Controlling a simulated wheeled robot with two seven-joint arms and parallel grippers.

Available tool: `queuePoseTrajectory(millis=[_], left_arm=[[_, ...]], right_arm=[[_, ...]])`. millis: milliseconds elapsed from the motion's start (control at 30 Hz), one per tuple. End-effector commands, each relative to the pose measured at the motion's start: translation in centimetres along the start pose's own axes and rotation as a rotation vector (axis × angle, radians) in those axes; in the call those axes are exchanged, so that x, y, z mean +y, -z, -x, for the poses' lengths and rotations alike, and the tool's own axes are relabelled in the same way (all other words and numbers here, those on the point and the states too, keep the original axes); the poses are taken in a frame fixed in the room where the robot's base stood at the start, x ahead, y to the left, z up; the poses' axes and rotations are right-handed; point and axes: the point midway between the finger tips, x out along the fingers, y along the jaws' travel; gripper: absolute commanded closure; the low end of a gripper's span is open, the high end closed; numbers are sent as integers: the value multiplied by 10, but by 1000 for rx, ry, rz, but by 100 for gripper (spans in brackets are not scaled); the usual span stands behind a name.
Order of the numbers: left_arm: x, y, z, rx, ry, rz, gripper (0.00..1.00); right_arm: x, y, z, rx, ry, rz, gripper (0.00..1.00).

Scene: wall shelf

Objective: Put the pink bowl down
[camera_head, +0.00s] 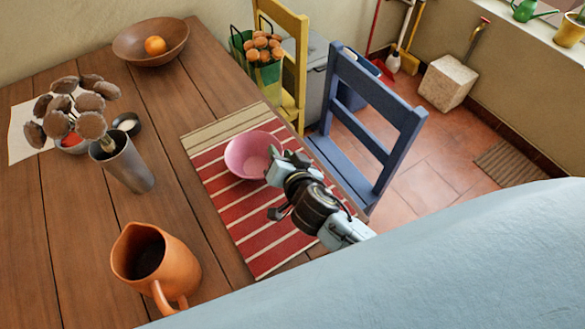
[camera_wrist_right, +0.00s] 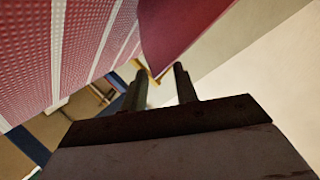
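The pink bowl (camera_head: 247,156) is upright on, or just above, the red and cream striped mat (camera_head: 262,226) on the wooden table. I cannot tell whether its base touches the mat. My right gripper (camera_head: 275,172) is at the bowl's right side in the head view. In the right wrist view its two fingers (camera_wrist_right: 162,88) stand apart, with a clear gap. The bowl (camera_wrist_right: 178,30) shows as a dark pink surface just past the fingertips, its lower corner near the gap. The striped mat (camera_wrist_right: 75,45) fills the upper left there. My left gripper is not in view.
An orange jug (camera_head: 165,255), a metal vase (camera_head: 124,165) of brown dried flowers and a small dark dish (camera_head: 127,124) stand left of the mat. A wooden bowl (camera_head: 135,45) with an orange is at the back. A blue chair (camera_head: 375,90) stands against the table's right edge.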

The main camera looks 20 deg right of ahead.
Motion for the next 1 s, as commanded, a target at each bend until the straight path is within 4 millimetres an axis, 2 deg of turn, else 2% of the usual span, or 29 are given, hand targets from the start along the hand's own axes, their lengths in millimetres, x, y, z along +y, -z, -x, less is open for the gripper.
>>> queuePoseTrajectory(millis=[100, 300, 500, 700, 1000], left_arm=[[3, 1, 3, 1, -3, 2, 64], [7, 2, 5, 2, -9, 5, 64], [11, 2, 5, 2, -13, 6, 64], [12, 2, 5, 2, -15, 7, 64], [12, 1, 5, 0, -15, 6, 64]], right_arm=[[0, -1, 27, -3, -2, -3, 71], [0, 0, 66, -1, -3, -2, 71], [0, 0, 90, 0, -1, -1, 71], [0, 1, 98, 2, -1, 0, 71], [0, 1, 98, 2, -1, 0, 71]])
